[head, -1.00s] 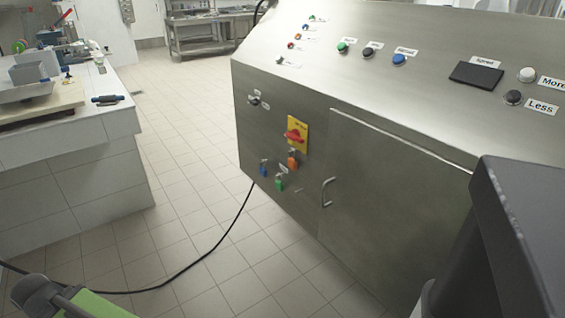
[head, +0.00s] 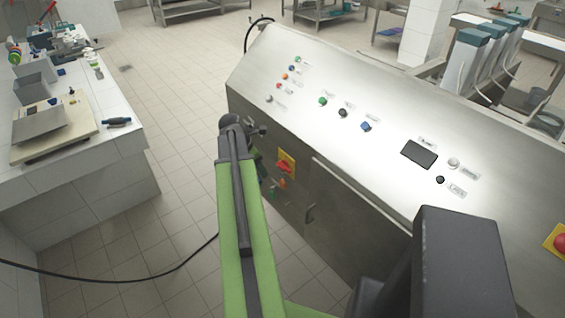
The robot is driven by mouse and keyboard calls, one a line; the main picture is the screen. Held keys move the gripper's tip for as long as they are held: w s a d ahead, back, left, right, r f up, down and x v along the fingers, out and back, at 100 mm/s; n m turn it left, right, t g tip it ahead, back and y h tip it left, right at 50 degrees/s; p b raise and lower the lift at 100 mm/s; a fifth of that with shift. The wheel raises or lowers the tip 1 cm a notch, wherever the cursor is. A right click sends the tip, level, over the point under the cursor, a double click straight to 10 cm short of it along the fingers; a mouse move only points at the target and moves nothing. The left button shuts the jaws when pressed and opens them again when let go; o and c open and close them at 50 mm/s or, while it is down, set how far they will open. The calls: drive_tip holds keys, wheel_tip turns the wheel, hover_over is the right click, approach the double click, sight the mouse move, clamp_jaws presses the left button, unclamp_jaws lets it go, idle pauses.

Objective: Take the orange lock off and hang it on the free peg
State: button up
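The orange lock (head: 283,183) hangs on the grey machine's front, just below the red rotary switch (head: 286,167) on its yellow plate. A green lock (head: 273,191) shows lower left of it, partly behind my arm. The blue lock and any free peg are too small or too hidden to make out. My green arm (head: 242,235) reaches up and forward, left of the orange lock in the picture. Its dark far joint (head: 233,124) is near the machine's left edge. My gripper is mostly hidden behind the arm, so its fingers cannot be made out.
A tiled counter (head: 100,150) stands at left. A black cable (head: 150,275) crosses the floor between them.

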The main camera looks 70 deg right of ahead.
drive_tip(key=s+d+r, duration=0.2)
drive_tip(key=s, duration=0.1)
drive_tip(key=b, duration=1.2)
hover_over(281, 183)
drive_tip(key=a, duration=0.2)
drive_tip(key=shift+n, duration=0.3)
drive_tip(key=f, duration=1.2)
drive_tip(key=shift+w, duration=0.35)
drive_tip(key=shift+r+p, duration=0.15)
drive_tip(key=shift+p, duration=0.2)
drive_tip(key=b+x, duration=0.5)
drive_tip(key=shift+w+f, duration=0.1)
drive_tip(key=shift+f, duration=0.1)
drive_tip(key=shift+r, duration=0.2)
drive_tip(key=shift+c, duration=0.3)
clamp_jaws()
